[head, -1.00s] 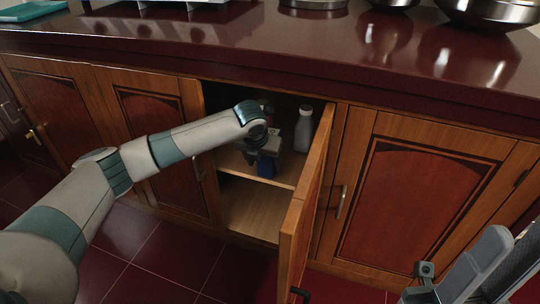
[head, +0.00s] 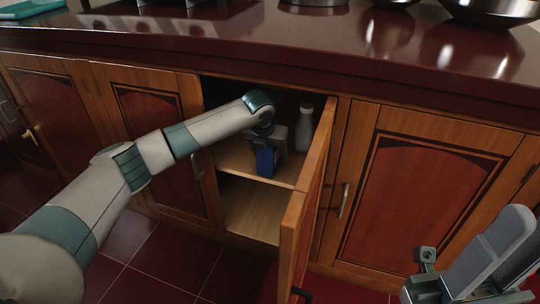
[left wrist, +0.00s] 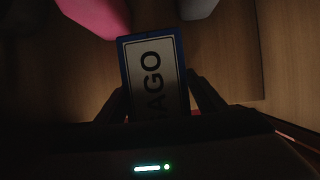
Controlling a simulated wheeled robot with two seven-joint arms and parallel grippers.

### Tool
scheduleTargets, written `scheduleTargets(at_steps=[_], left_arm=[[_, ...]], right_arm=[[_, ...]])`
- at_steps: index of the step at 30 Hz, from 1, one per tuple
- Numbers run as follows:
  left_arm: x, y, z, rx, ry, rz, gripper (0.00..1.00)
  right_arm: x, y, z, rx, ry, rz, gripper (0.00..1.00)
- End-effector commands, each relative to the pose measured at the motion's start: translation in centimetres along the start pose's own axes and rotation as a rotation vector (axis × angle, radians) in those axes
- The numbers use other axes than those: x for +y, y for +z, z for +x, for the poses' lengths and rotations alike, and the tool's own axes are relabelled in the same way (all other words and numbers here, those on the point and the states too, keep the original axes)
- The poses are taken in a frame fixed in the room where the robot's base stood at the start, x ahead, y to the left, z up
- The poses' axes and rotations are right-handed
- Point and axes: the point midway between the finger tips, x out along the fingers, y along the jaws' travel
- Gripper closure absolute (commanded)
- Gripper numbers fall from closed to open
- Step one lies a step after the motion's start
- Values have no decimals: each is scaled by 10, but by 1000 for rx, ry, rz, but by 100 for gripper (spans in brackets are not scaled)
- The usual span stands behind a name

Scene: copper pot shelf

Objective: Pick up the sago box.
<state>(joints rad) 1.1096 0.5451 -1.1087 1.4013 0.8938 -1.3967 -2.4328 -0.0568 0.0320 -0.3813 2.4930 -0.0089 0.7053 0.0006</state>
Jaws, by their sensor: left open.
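The sago box (left wrist: 152,75) is blue with a white label reading "AGO" in the left wrist view. In the head view the blue box (head: 266,162) stands on the upper shelf inside the open cabinet. My left gripper (left wrist: 158,100) is open, with one finger on each side of the box's near end. It is inside the cabinet in the head view (head: 266,150), partly hiding the box. I cannot tell whether the fingers touch it. My right gripper (head: 470,275) is at the lower right, outside the cabinet; its jaw state is unclear.
A white bottle (head: 304,127) stands right of the box on the shelf (head: 235,158). A pink object (left wrist: 97,14) is close to the box's far left. The open cabinet door (head: 308,205) bounds the right side. The lower compartment (head: 250,208) looks empty.

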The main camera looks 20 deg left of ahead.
Motion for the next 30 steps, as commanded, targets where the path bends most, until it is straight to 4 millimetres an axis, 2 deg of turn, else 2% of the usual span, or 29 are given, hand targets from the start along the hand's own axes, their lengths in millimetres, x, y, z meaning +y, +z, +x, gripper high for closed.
scheduleTargets(at_steps=[5, 14, 22, 30], left_arm=[[0, 1, 0, -1, 0, 0, 35], [0, 0, 0, -1, 0, 0, 35], [0, 0, 0, -1, 0, 0, 97], [0, 2, -2, -3, 0, 0, 98]], right_arm=[[0, -6, 6, 24, -3, 1, 69], [0, -3, 2, 9, -5, 0, 69], [0, 0, 0, 2, -5, -1, 69], [0, 0, 1, 3, -5, -2, 69]])
